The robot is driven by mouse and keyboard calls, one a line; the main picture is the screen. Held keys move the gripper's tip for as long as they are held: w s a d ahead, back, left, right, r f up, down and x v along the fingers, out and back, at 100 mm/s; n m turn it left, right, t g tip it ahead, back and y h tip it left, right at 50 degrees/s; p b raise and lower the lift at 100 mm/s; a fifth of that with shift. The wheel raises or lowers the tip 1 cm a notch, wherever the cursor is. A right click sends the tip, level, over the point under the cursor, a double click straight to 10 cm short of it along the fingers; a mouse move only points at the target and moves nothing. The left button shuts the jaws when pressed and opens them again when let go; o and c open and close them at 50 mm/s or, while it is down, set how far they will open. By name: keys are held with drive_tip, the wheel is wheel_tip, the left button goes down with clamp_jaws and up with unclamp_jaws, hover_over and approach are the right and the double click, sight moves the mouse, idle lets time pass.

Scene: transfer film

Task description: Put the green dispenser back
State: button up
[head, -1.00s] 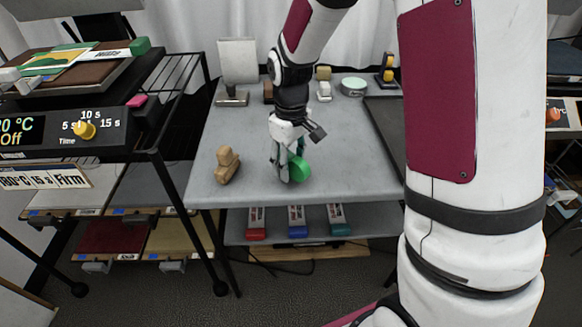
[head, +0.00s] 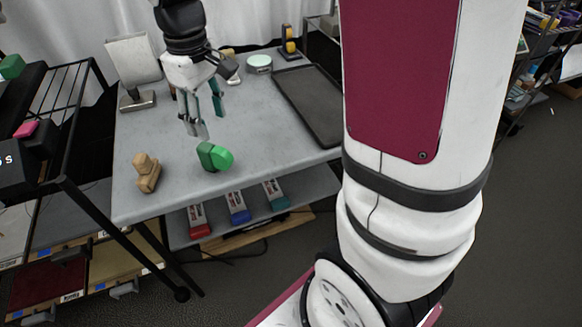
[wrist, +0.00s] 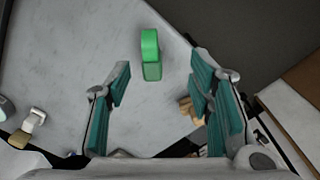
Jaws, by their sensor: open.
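The green dispenser (head: 214,157) stands near the front edge of the grey table (head: 250,125), with a bright green round part and a darker green part. It also shows in the wrist view (wrist: 151,54), beyond the fingertips and between their lines. My gripper (head: 208,112) is open and empty above the table, above and behind the dispenser and apart from it. Its teal-padded fingers show spread in the wrist view (wrist: 160,85).
A wooden stamp-like block (head: 147,172) stands left of the dispenser. A dark tray (head: 309,102), a pale green round tin (head: 259,63) and a yellow-black item (head: 289,42) are toward the back right. Red, blue and teal boxes (head: 237,207) lie on the lower shelf.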

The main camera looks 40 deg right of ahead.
drive_tip(key=s+r+m, duration=0.2)
drive_tip(key=s+r, duration=0.1)
drive_tip(key=s, duration=1)
drive_tip(key=s+r+m+t, duration=0.1)
drive_tip(key=s+r+m, duration=0.1)
drive_tip(key=s, duration=1.1)
drive_tip(key=shift+s+a+r+m, duration=0.3)
drive_tip(key=shift+s+r, duration=0.1)
drive_tip(key=shift+r, duration=0.15)
wheel_tip(320, 180, up, 15)
drive_tip(key=t+p, duration=0.3)
drive_tip(key=p, duration=1)
drive_tip(key=shift+d, duration=0.15)
drive_tip(key=shift+r, duration=0.1)
